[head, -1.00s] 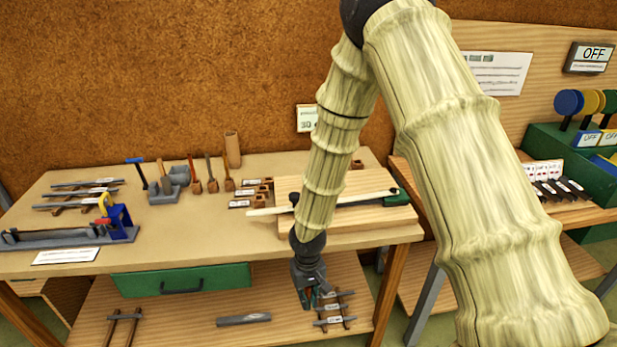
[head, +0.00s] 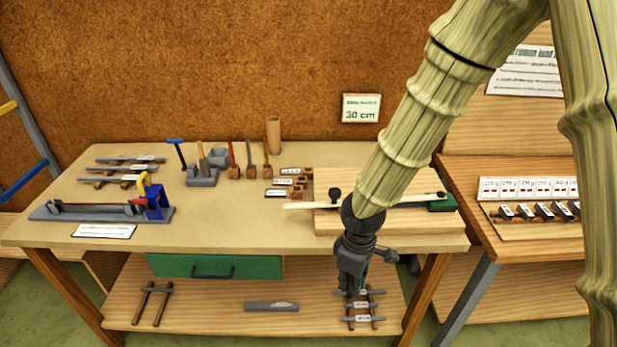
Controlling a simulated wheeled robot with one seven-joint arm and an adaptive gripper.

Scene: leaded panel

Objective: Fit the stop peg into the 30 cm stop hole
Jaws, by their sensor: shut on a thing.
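My gripper (head: 352,288) points down in front of the workbench's front edge, at the right. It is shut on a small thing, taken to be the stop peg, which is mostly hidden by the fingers. The 30 cm stop hole cannot be made out from here. A board (head: 410,221) on the bench's right side bears a pale strip (head: 300,206) and a black knob (head: 334,193). A grey rail fixture (head: 90,212) with a blue upright (head: 156,202) stands at the bench's left front.
A "30 cm" sign (head: 361,108) hangs on the wall. Wooden-handled tools (head: 250,160) and a grey block (head: 203,176) stand at the back. The bench top (head: 215,225) is clear at middle front. Lead pieces (head: 362,319) lie on the lower shelf beneath my gripper.

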